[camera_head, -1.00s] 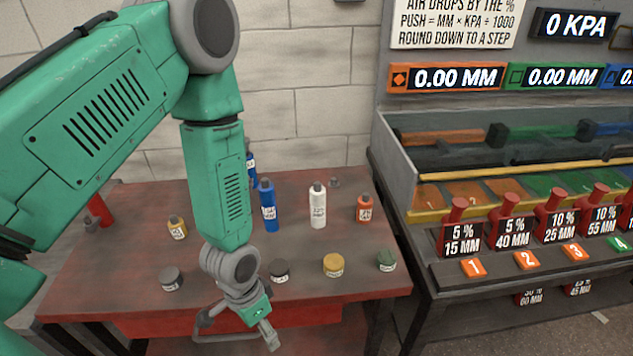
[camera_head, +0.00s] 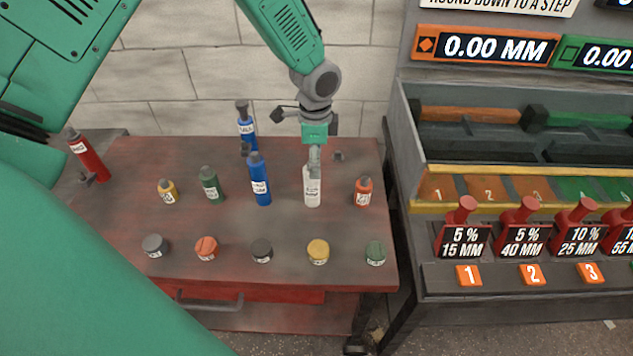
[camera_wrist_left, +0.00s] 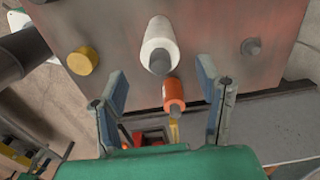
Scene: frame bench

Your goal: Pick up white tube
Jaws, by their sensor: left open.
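The white tube (camera_head: 312,192) stands upright on the red table, right of the tall blue tube, its top covered by my gripper in the head view. My left gripper (camera_head: 314,158) points down over it. In the left wrist view the white tube (camera_wrist_left: 159,40) lies beyond the fingertips of the open left gripper (camera_wrist_left: 166,85), roughly in line with the gap. The fingers are apart and nothing is held. My right gripper is not in view.
An orange tube (camera_head: 363,192) stands close right of the white tube; a blue tube (camera_head: 260,188) stands left. Green (camera_head: 211,187) and yellow (camera_head: 168,192) tubes are farther left. Several short jars line the front, including a yellow one (camera_head: 318,252).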

